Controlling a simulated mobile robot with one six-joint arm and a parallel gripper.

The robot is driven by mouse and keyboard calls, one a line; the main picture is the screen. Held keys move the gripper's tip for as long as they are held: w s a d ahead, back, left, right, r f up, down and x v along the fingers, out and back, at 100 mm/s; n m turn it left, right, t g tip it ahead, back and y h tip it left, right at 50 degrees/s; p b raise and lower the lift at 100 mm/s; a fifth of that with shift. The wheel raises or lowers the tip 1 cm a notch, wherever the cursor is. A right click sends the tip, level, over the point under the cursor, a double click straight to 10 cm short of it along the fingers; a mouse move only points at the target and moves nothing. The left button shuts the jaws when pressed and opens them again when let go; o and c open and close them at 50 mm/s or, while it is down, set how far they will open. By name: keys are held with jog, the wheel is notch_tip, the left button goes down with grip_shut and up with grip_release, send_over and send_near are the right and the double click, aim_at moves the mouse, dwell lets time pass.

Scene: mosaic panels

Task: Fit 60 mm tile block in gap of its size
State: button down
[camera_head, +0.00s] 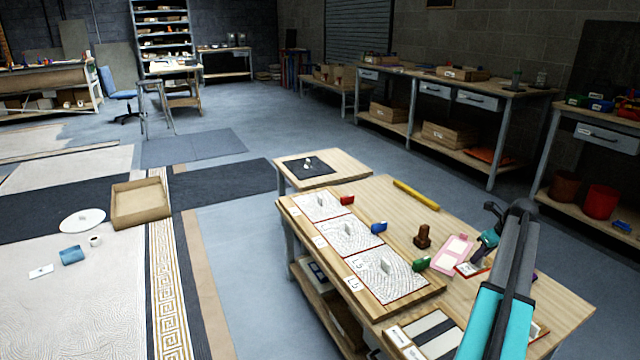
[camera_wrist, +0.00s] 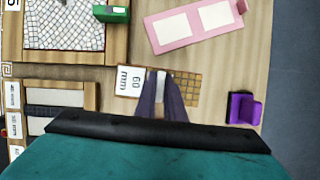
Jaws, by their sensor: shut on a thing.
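In the wrist view, my gripper (camera_wrist: 160,82) is shut on the tile block (camera_wrist: 188,87), which has small tan tiles. The fingers close on a pale upright part at its middle and hide some of the block. A white label reading 60 mm (camera_wrist: 130,82) lies at the block's left. In the head view, my gripper (camera_head: 474,260) is low over the table, just right of the pink sheet (camera_head: 456,249). I cannot tell whether the block is lifted.
Three mosaic panels (camera_head: 385,277) lie along the table's left side, with red (camera_head: 347,200), blue (camera_head: 378,227) and green (camera_head: 421,264) pieces beside them. A purple holder (camera_wrist: 243,108) is right of the block.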

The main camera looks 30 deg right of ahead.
dwell(0.3)
jog(key=w+a+r+n+g+y+p, duration=0.15)
jog(key=w+a+r+n, duration=0.35)
jog(key=a, duration=0.6)
jog(key=w+a+r+n+y+p, duration=0.1)
jog(key=w+a+n+p, duration=0.25)
jog(key=w+a, duration=0.6)
jog(key=w+a+r+n+g+y+p, duration=0.1)
jog(key=w+a+r+n+y, duration=0.25)
jog(key=a, duration=0.95)
jog(key=a+r+n+g+p, duration=0.1)
jog(key=a+n, duration=0.4)
jog(key=a, duration=0.7)
jog(key=a+r+n+g+h+p, duration=0.1)
jog(key=a+r+n, duration=0.4)
jog(key=a, duration=0.7)
jog(key=a+r+n+g+h+p, duration=0.1)
jog(key=a+r+n+g+p, duration=0.2)
jog(key=a, duration=0.9)
jog(key=shift+n+p, duration=0.85)
jog(key=shift+n, duration=0.05)
jog(key=shift+f, duration=0.1)
jog(key=d, duration=0.7)
jog(key=shift+w, duration=0.1)
